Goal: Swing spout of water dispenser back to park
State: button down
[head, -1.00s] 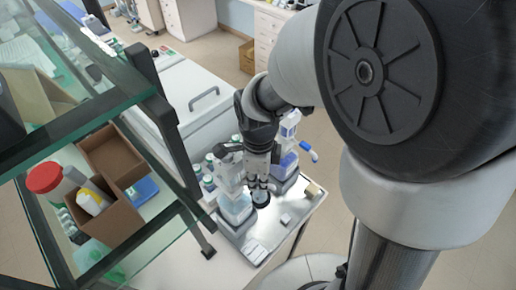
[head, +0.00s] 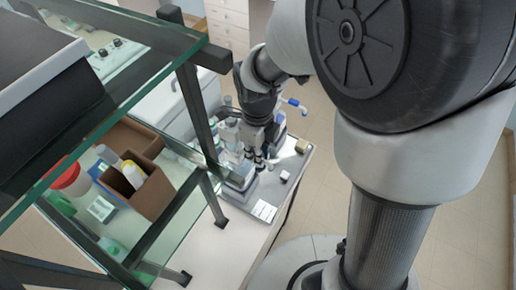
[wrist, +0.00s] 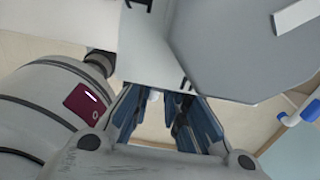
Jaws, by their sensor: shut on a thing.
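My gripper (head: 262,158) is low over the grey-white bench, beside a pale bottle-top dispenser (head: 239,178). In the wrist view its blue-grey fingers (wrist: 168,100) are close together, at the edge of a large grey-white dispenser body (wrist: 225,45). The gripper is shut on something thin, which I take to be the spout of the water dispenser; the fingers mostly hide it. I cannot read a label to confirm which dispenser is the water one.
A second dispenser with a blue-tipped spout (head: 293,103) stands behind; the spout also shows in the wrist view (wrist: 300,112). Several small bottles crowd the bench. A glass shelf (head: 150,75) on dark posts, with a brown box (head: 150,195), rises at left. Floor at right is clear.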

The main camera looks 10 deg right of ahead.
dwell(0.4)
jog(key=c, duration=1.6)
grip_release()
jog(key=shift+o, duration=0.2)
notch_tip(320, 180, up, 12)
